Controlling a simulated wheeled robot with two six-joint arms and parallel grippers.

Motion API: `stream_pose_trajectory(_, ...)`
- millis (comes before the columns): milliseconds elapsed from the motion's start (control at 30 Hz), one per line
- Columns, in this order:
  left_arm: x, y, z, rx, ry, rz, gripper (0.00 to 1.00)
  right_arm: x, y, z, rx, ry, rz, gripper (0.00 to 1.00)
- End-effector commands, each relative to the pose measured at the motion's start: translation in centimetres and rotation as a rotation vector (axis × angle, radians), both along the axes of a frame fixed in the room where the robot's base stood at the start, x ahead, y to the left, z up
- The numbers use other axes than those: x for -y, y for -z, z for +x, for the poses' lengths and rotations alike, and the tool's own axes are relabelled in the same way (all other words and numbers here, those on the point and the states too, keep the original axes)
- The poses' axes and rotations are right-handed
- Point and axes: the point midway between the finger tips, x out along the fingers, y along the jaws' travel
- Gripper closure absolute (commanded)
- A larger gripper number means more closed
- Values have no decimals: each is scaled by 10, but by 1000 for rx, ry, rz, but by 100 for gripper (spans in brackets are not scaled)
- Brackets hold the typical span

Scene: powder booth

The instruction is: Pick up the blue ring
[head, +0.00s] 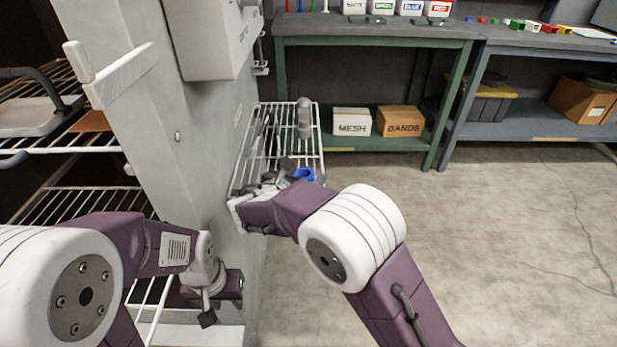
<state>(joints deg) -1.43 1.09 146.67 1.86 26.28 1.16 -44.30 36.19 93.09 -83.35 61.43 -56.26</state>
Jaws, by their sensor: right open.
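The blue ring (304,174) sits on the white wire shelf (318,140), toward its near right side. My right gripper (275,177) is just left of the ring, over the wire shelf. Its jaws are open and partly hidden by my own wrist; I cannot tell whether they touch the ring. Part of the ring is hidden behind my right arm. My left gripper (208,318) points down at the lower left, beside the grey cabinet wall and well away from the ring. Its fingers are too hidden to tell open from shut.
A grey cylinder (304,117) stands on the wire shelf's far part, near dark long items. The grey cabinet wall (190,150) borders the shelf on the left. Boxes marked MESH (352,122) and BANDS (400,121) sit beyond.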

Motion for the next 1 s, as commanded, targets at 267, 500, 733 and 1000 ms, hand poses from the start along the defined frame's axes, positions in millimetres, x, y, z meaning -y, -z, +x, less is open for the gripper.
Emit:
stream_pose_trajectory(267,0,-1,0,0,0,0,64,0,0,0,-2,0,0,87)
stream_pose_trajectory(500,0,-1,0,0,0,0,64,0,-1,0,-1,0,0,99)
stream_pose_trajectory(733,0,-16,0,0,0,0,64,-1,-23,0,1,0,2,99)
stream_pose_trajectory(1000,0,-37,0,0,0,0,64,24,-64,-18,1,-1,1,99)
